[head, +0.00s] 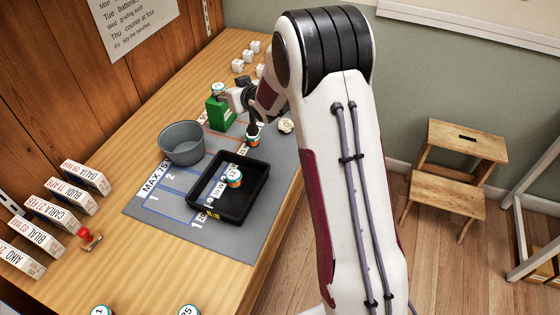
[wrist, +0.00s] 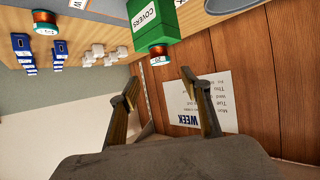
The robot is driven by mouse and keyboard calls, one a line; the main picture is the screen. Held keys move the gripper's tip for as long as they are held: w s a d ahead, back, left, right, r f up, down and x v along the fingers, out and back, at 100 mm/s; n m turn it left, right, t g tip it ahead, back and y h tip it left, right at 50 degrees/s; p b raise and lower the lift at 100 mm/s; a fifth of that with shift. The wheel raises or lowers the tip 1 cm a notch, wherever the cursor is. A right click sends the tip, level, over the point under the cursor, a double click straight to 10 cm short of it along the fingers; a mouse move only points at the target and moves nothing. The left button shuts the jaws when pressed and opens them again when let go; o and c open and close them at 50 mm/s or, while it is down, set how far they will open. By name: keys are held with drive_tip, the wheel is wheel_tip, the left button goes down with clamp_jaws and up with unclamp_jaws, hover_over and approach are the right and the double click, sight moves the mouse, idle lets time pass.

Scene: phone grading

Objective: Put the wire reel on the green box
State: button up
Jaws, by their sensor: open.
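The green box (head: 222,116) stands near the back of the mat in the head view. It also shows upside down in the wrist view (wrist: 155,20), lettered COVERS. A wire reel (head: 218,88) with copper-coloured winding sits upright on its top; it shows against the box top in the wrist view (wrist: 158,55). My gripper (wrist: 168,82) is open and empty. The reel lies just past the fingertips, apart from them. In the head view my gripper is small, beside the box's upper right, and its fingertips are hard to make out.
Other reels stand on the mat (head: 253,138), in the black tray (head: 265,190) and at the table's front edge (head: 188,311). A grey bowl (head: 181,143) is left of the tray. White cubes (head: 245,60) are behind the box. Labelled boxes (head: 86,178) line the left side.

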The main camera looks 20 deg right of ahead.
drive_tip(key=s+d+r+m+g+h, duration=0.1)
drive_tip(key=s+r+g, duration=0.1)
drive_tip(key=s+r, duration=0.7)
drive_tip(key=s+r+g+h, duration=0.15)
drive_tip(key=s+r, duration=0.35)
drive_tip(key=s, duration=0.8)
drive_tip(key=s+a+f+g, duration=0.1)
drive_tip(key=s+a+g, duration=0.1)
drive_tip(key=s, duration=1.2)
drive_tip(key=s+a+g, duration=0.1)
drive_tip(key=s+a, duration=0.1)
drive_tip(key=s, duration=1.2)
drive_tip(key=shift+s+a+f+g+y, duration=0.15)
drive_tip(key=shift+s+f+g+y, duration=0.1)
drive_tip(key=shift+f+g+y, duration=0.15)
